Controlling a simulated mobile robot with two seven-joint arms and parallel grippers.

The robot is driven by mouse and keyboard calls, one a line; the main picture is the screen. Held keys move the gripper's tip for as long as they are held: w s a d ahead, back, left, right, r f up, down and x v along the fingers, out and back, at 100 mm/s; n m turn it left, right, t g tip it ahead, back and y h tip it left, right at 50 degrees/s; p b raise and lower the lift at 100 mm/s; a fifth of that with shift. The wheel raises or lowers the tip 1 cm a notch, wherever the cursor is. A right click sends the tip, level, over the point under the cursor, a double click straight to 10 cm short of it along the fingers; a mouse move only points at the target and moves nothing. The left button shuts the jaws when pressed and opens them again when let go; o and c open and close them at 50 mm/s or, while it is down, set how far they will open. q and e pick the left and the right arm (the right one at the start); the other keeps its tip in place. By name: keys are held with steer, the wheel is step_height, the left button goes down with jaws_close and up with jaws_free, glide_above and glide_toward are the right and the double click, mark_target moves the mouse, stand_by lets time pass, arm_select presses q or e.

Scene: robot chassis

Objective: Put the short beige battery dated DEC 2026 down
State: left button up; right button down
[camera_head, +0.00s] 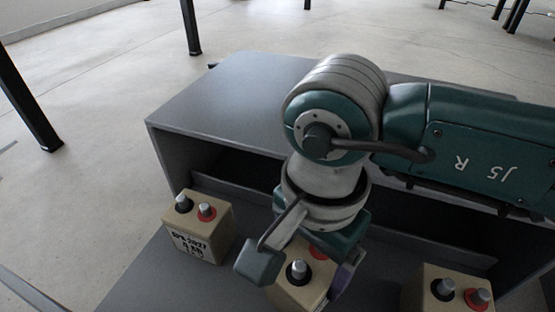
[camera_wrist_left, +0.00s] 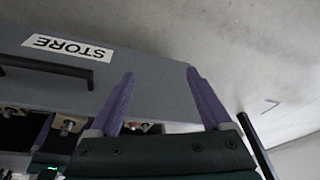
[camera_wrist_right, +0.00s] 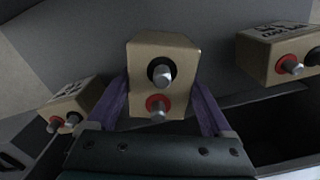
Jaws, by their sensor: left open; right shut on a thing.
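My right gripper (camera_head: 304,268) is shut on a beige battery (camera_head: 290,293) with one black-ringed and one red-ringed terminal. The right wrist view shows this battery (camera_wrist_right: 165,65) upright between the purple fingers; its date is hidden. I cannot tell whether its base touches the grey surface. Another beige battery (camera_head: 203,236) stands to its left; its dark handwritten label seems to include 2027. A third beige battery (camera_head: 428,287) stands to its right, cut by the head view's lower edge. My left gripper (camera_wrist_left: 159,72) is open and empty in the left wrist view.
A grey cabinet (camera_head: 225,95) with a dark open front stands behind the batteries. A STORE label (camera_wrist_left: 67,47) is on a grey panel near a dark handle (camera_wrist_left: 45,68). Free grey surface (camera_head: 145,275) lies left of the left battery. Dark table legs (camera_head: 190,25) stand beyond.

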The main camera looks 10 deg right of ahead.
step_height(320, 180, down, 4)
steer(key=b, duration=0.2)
steer(key=shift+w+r+b, duration=0.15)
steer(key=shift+b, duration=0.2)
jaws_free()
